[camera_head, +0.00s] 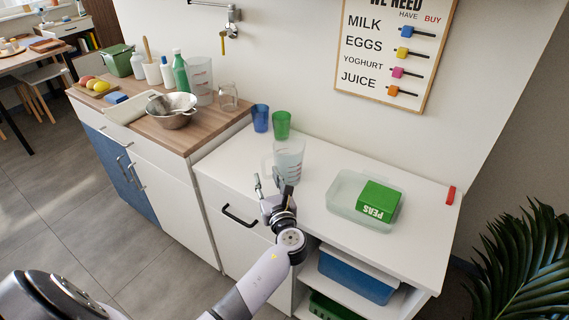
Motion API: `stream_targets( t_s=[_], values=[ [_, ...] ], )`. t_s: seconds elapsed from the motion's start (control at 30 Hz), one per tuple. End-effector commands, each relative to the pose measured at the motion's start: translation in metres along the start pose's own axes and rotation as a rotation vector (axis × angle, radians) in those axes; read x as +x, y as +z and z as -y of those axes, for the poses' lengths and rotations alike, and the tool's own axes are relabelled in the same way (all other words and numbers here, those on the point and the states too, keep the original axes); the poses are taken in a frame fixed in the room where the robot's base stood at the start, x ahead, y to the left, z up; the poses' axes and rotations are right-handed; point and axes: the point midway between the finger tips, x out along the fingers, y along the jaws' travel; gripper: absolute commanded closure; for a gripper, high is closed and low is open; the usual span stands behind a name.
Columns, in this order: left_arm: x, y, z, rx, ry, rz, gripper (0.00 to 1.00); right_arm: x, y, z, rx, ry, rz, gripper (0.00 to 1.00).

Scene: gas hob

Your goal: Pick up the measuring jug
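My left gripper (270,184) is at the near-left side of the jug's lower part. Its two fingers are apart, one left of the jug and one in front of its base. I cannot tell whether a finger touches the jug or whether the handle lies between them. Another clear jug-like vessel (200,82) with red markings stands on the wooden counter at the back left. My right gripper is not in view.
A blue cup (260,118) and a green cup (281,125) stand behind the jug. A clear tray (343,195) with a green peas box (378,199) is to its right. A metal bowl (174,118) is on the wooden counter. The counter's front right is clear.

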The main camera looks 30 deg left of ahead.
Motion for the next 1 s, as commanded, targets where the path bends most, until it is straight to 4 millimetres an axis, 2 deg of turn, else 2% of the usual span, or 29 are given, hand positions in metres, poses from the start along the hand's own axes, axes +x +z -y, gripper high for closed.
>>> stream_targets(
  t_s=[0.1, 0.23, 0.53, 1.0],
  values=[
    [0.021, 0.0, -0.002, 0.002, 0.002, 0.003, 0.66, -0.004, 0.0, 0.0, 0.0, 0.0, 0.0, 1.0],
    [0.036, -0.001, -0.001, 0.001, 0.0, 0.001, 0.66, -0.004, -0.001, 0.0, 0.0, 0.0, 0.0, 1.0],
    [0.04, -0.002, -0.002, 0.0, 0.0, 0.0, 0.66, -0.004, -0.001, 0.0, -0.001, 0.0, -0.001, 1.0],
    [0.04, -0.002, -0.002, 0.001, 0.0, 0.0, 0.98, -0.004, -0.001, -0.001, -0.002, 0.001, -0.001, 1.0]
  ],
)
